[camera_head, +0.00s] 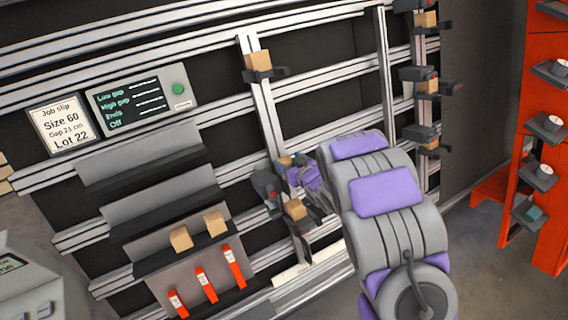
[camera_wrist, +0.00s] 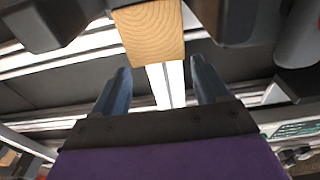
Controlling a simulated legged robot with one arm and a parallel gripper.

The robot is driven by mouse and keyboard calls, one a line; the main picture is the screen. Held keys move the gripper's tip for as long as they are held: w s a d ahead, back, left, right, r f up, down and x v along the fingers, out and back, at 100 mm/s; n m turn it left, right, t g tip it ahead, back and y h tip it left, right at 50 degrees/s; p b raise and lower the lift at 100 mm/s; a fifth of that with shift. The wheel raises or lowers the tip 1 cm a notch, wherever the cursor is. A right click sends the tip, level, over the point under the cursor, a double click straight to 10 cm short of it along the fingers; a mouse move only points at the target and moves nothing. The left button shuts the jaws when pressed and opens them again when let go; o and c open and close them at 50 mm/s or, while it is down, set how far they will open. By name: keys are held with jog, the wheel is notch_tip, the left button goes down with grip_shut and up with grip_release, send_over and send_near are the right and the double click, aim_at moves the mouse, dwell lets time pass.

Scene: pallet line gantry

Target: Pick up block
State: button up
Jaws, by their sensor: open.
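My gripper (camera_wrist: 160,75) is open and empty, its two dark fingers pointing at a light wooden block (camera_wrist: 150,38). The block shows at the top of the wrist view, just beyond the gap between the fingertips, with no clear contact. In the head view my purple and grey arm reaches into the gantry, and my gripper (camera_head: 291,176) is partly hidden among dark holders. One block (camera_head: 285,161) shows right by it and another block (camera_head: 294,209) sits in a holder just below. I cannot tell surely which of these the wrist view shows.
Another block (camera_head: 258,62) sits in a holder higher on the upright rail. Two blocks (camera_head: 181,238) (camera_head: 215,223) rest on a lower grey shelf above red-orange tags (camera_head: 206,285). More holders with blocks (camera_head: 430,87) line the right upright. An orange rack (camera_head: 538,120) stands at far right.

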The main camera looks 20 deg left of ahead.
jog(key=x, duration=0.2)
jog(key=shift+w+a+f, duration=0.1)
jog(key=shift+w+a, duration=0.1)
jog(key=shift+a, duration=0.05)
jog(key=shift+d, duration=0.15)
jog(key=c, duration=1.1)
